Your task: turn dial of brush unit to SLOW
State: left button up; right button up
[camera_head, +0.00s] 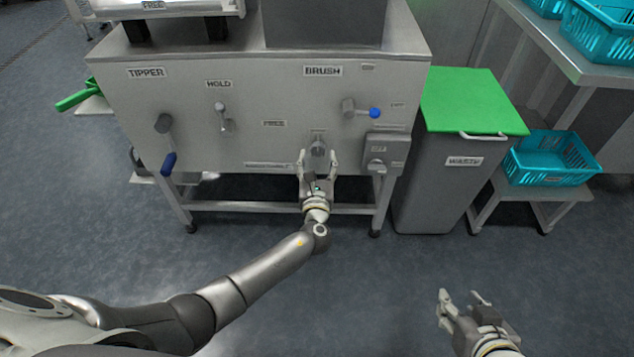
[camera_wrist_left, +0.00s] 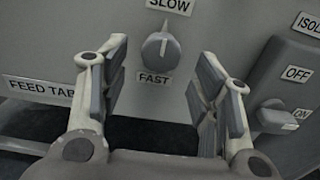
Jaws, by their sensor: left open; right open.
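The brush unit's grey dial (camera_head: 318,147) is on the front panel below the BRUSH label (camera_head: 322,71). In the left wrist view the dial (camera_wrist_left: 160,50) sits between the SLOW label (camera_wrist_left: 170,5) above and the FAST label (camera_wrist_left: 154,79) below. Its raised ridge stands nearly upright, a narrow tip towards SLOW; which end marks the setting I cannot tell. My left gripper (camera_head: 317,160) is open in front of the dial, a finger to each side, with visible gaps between fingers and dial. My right gripper (camera_head: 460,297) is open and empty over the floor, lower right.
A switch box (camera_wrist_left: 297,85) with OFF and ON labels juts out just right of my left gripper. A blue-tipped lever (camera_head: 374,113) is above it. The tipper lever (camera_head: 168,160) is at the left. A green-lidded waste bin (camera_head: 440,185) stands right. Floor in front is clear.

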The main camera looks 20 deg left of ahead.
pick_arm(q)
jog(key=v, duration=0.8)
jog(key=shift+s, duration=0.35)
jog(key=shift+d, duration=0.15)
